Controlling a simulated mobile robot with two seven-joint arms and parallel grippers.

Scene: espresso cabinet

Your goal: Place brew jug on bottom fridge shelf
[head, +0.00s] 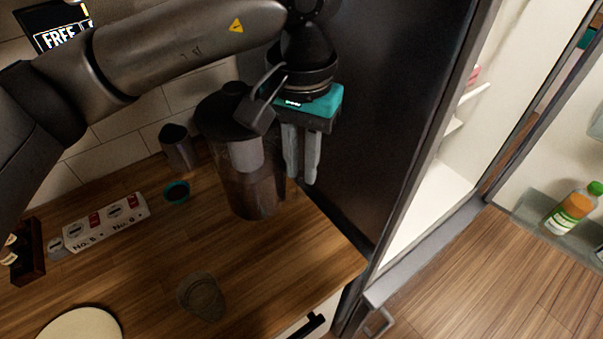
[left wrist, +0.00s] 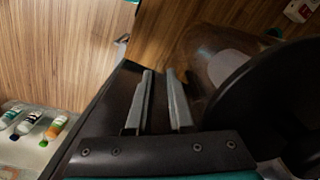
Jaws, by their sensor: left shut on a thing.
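The brew jug (head: 252,190) is a see-through brownish vessel with a dark lid, upright in the head view over the wooden counter. Whether its base touches the counter, I cannot tell. My left gripper (head: 301,180) reaches down at the jug's right side, shut on the jug, apparently at its handle; the grip itself is mostly hidden. In the left wrist view the two fingers (left wrist: 160,98) are close together, with the jug body (left wrist: 208,55) and its dark lid (left wrist: 275,105) to the right. The open fridge (head: 425,205) shows white inner surfaces; its bottom shelf is partly hidden.
A dark fridge side panel (head: 385,130) stands between the counter and the fridge opening. The open door shelf holds a bottle (head: 573,208). A dark grinder-like container (head: 177,147), a teal-rimmed cup (head: 177,192), a glass (head: 201,297) and a labelled switch box (head: 105,222) are on the counter.

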